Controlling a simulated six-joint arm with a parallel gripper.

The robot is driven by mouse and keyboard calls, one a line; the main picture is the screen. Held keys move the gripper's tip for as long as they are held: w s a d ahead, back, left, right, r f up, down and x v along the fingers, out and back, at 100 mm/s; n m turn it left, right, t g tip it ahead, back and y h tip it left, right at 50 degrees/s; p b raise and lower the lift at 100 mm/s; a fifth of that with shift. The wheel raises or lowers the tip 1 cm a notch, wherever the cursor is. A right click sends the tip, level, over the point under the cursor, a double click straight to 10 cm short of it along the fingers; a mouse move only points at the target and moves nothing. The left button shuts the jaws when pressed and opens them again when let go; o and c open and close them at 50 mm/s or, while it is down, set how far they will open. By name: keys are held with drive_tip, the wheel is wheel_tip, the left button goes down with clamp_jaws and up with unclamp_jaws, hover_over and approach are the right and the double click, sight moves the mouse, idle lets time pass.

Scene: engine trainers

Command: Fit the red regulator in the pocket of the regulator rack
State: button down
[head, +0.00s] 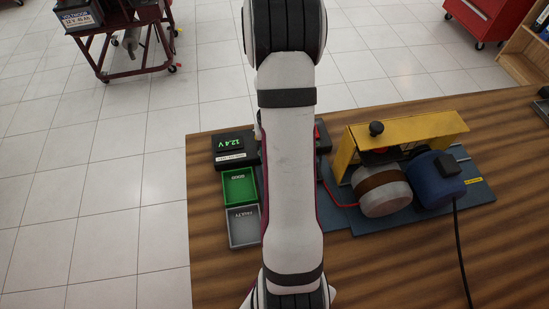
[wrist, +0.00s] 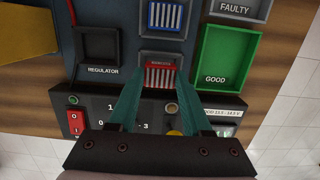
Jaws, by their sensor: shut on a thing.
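In the wrist view, my gripper (wrist: 161,70) has its two teal fingers closed on the red regulator (wrist: 160,78), a small red block with pale fins. The regulator is at the near part of the dark regulator rack (wrist: 143,31), beside a small label. A blue regulator (wrist: 165,16) with pale fins sits in the rack's other pocket, farther up the picture. The fingers and the regulator cover the near pocket, so I cannot tell how deep the red regulator sits. In the head view my arm hides the gripper, the rack and the regulators.
An empty square socket marked REGULATOR (wrist: 98,46) lies left of the rack. The green GOOD tray (wrist: 203,68) and grey FAULTY tray (wrist: 265,12) are empty, on the right. A black meter panel (wrist: 66,112) lies under my fingers. The yellow-framed alternator rig (head: 440,125) stands right of my arm.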

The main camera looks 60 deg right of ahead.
drive_tip(key=shift+f, duration=0.2)
drive_tip(key=shift+f, duration=0.3)
drive_tip(key=shift+f, duration=0.3)
idle(0.9)
unclamp_jaws()
idle(0.4)
drive_tip(key=shift+r, duration=0.1)
drive_tip(key=shift+r, duration=3.45)
